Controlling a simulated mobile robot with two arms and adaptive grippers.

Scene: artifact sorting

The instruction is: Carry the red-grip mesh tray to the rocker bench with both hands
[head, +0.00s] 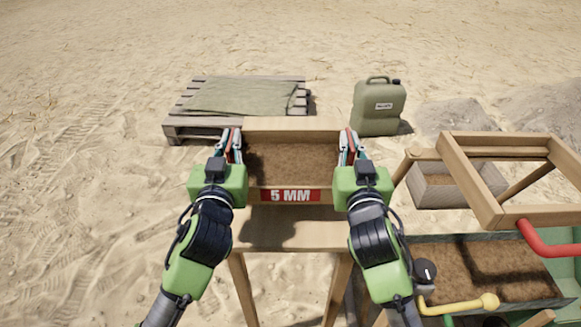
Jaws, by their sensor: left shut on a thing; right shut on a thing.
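The mesh tray (291,123) is a wooden frame with brown soil-like material inside and a red "5 MM" label (291,195) on its near side. My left gripper (232,137) is shut on the tray's left side, and my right gripper (349,138) is shut on its right side. The red grips are largely hidden by the fingers. The tray is level, above a wooden stand (290,241); I cannot tell whether it touches it. At the right, a wooden frame on legs, probably the rocker bench (486,213), has a red handle (547,241).
A pallet (185,131) with a folded green cloth (243,97) lies behind to the left. A green jerrycan (378,110) stands behind to the right. A green-edged soil bin (480,273) and a yellow lever (460,306) are at the lower right. Open sand lies left.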

